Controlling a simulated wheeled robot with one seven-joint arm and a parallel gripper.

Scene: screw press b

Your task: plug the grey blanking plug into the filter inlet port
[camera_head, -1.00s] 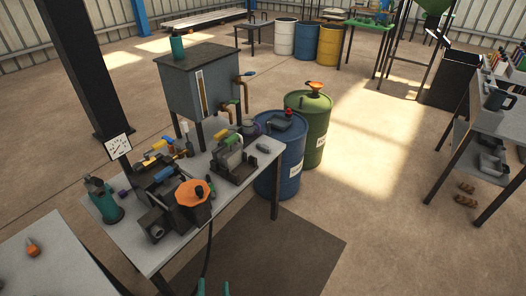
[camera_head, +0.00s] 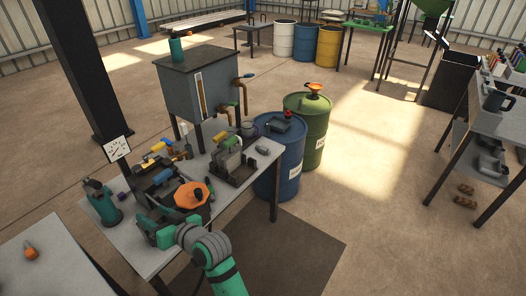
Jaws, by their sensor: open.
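My gripper (camera_head: 152,228) reaches in from the lower right over the near corner of the metal workbench (camera_head: 235,203). It is open, and nothing shows between its fingers. It covers most of the dark block at the bench's front, which has a round opening; whether it touches the block cannot be told. A small grey piece (camera_head: 262,149), perhaps the grey blanking plug, lies at the bench's right end, well away from my gripper. I cannot make out for sure which opening is the filter inlet port.
A green bottle-shaped tool (camera_head: 103,203) stands on the left corner. A grey tank (camera_head: 197,88) rises behind the bench. A blue drum (camera_head: 280,165) and a green drum (camera_head: 309,130) stand to the right. Open floor lies farther right.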

